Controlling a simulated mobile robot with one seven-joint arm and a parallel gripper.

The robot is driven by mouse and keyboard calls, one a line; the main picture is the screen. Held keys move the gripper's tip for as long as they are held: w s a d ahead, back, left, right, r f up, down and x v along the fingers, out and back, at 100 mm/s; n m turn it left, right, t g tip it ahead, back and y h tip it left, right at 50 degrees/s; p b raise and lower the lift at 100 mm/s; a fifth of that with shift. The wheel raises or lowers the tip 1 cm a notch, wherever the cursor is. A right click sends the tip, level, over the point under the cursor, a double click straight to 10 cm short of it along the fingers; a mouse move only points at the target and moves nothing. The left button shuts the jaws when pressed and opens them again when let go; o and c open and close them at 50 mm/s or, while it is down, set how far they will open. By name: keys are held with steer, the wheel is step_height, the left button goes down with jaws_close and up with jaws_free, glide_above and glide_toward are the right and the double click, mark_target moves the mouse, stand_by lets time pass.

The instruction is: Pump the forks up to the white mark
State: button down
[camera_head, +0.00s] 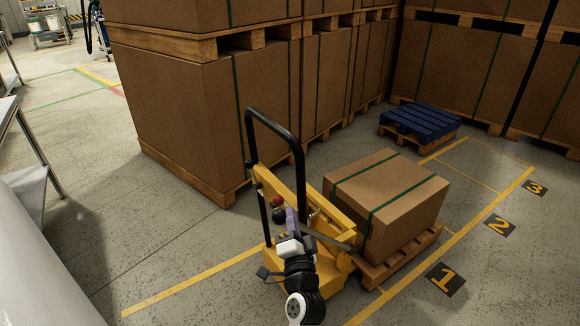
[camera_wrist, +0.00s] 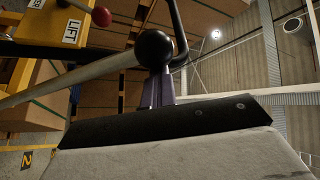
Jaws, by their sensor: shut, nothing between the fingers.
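A yellow lift truck (camera_head: 341,273) with a black hoop handle (camera_head: 276,118) stands in the middle of the head view. Its forks are hidden at the pallet (camera_head: 402,258) under a strapped carton (camera_head: 388,199). I cannot make out a white mark. A black ball knob (camera_head: 279,215) ends a grey lever; it also shows in the wrist view (camera_wrist: 154,46). A red knob (camera_head: 277,201) sits close by, near a "LIFT" label (camera_wrist: 72,32). My gripper (camera_head: 291,217), with purple fingers (camera_wrist: 157,88), is shut and empty right by the black knob; contact is unclear.
Tall strapped cartons (camera_head: 190,112) on pallets stand behind and left. A blue pallet (camera_head: 419,122) lies at the back right. Yellow floor lines and plates numbered 1 (camera_head: 445,279), 2 and 3 run along the right. The floor at left centre is clear.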

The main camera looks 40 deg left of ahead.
step_height(320, 180, up, 16)
steer(key=p, duration=0.7)
steer(key=shift+s+a, duration=0.25)
steer(key=shift+s, duration=0.15)
steer(key=shift+r, duration=0.1)
